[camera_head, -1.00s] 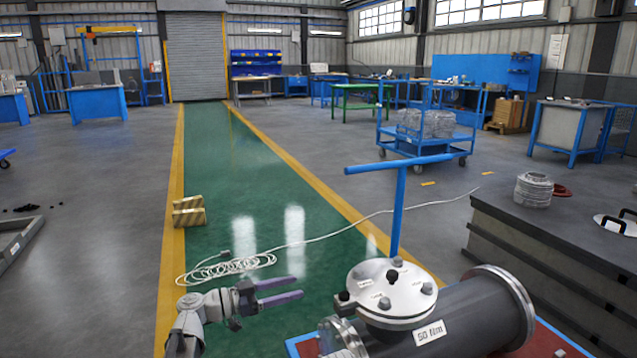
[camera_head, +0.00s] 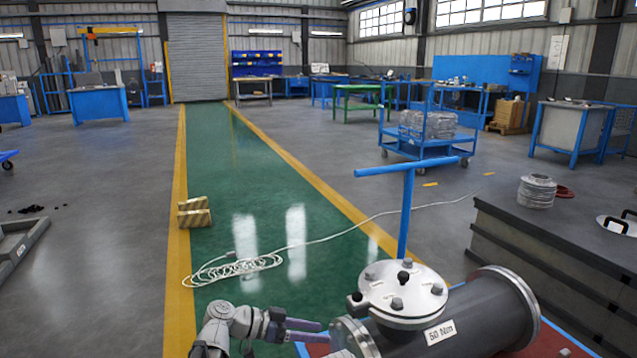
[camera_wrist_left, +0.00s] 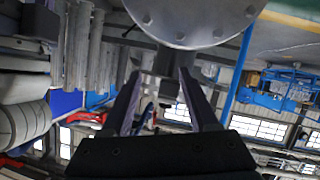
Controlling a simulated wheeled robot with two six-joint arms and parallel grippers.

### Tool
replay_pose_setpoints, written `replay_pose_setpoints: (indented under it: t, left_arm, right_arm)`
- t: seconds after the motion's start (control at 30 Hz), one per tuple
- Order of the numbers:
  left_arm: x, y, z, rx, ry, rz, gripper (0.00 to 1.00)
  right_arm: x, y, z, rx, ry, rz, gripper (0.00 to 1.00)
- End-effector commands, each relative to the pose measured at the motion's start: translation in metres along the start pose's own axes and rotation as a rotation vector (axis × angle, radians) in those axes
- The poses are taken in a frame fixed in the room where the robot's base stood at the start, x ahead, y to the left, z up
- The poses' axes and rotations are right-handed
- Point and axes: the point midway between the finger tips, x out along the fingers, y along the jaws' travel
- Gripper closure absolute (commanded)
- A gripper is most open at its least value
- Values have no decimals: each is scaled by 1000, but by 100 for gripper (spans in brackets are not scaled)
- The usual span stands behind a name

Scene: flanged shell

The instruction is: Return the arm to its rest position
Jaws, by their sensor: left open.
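My left gripper (camera_head: 305,331) is low in the head view, just left of the flanged shell (camera_head: 465,318). Its two purple-grey fingers point right and are apart, with nothing seen between them. In the left wrist view the gripper (camera_wrist_left: 162,85) shows open fingers, with a round bolted flange (camera_wrist_left: 190,18) of grey metal above their tips. I cannot tell whether a finger touches the shell. The shell is a dark cylinder with a "50 Nm" label and a bolted round lid (camera_head: 402,291) on top. My right gripper is out of view.
The shell rests on a red cart (camera_head: 553,343) with a blue T-handle (camera_head: 407,167) behind the lid. A dark workbench (camera_head: 560,235) stands at right. A white cable coil (camera_head: 235,268) and striped blocks (camera_head: 194,211) lie on the floor.

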Motion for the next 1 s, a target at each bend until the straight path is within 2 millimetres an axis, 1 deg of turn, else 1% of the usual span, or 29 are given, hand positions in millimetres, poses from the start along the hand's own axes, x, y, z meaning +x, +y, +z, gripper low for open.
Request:
replay_pose_setpoints:
  t: [0.03, 0.17, 0.27, 0.3, 0.4, 0.53, 0.7, 0.83, 0.9, 1.0]
  left_arm:
    - [7, 12, 8, -33, -58, 6, 40]
    - [22, 38, 40, -150, -249, -6, 40]
    - [28, 63, 72, -264, -448, -60, 40]
    - [27, 73, 86, -312, -537, -99, 40]
    - [18, 91, 116, -417, -727, -228, 40]
    - [-1, 104, 140, -505, -892, -413, 40]
    - [-28, 115, 153, -569, -1016, -649, 40]
    - [-49, 121, 156, -595, -1066, -834, 40]
    - [-55, 123, 136, -600, -1061, -825, 40]
    - [-62, 128, 120, -601, -1060, -823, 40]
  right_arm:
    - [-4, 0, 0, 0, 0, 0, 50]
    - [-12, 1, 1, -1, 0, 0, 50]
    - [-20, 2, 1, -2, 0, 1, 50]
    - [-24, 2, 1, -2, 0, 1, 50]
    - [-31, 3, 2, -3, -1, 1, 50]
    - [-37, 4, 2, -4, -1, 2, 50]
    - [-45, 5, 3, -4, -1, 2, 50]
    - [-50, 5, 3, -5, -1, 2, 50]
    - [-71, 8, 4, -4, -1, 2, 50]
    - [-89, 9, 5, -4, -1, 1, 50]
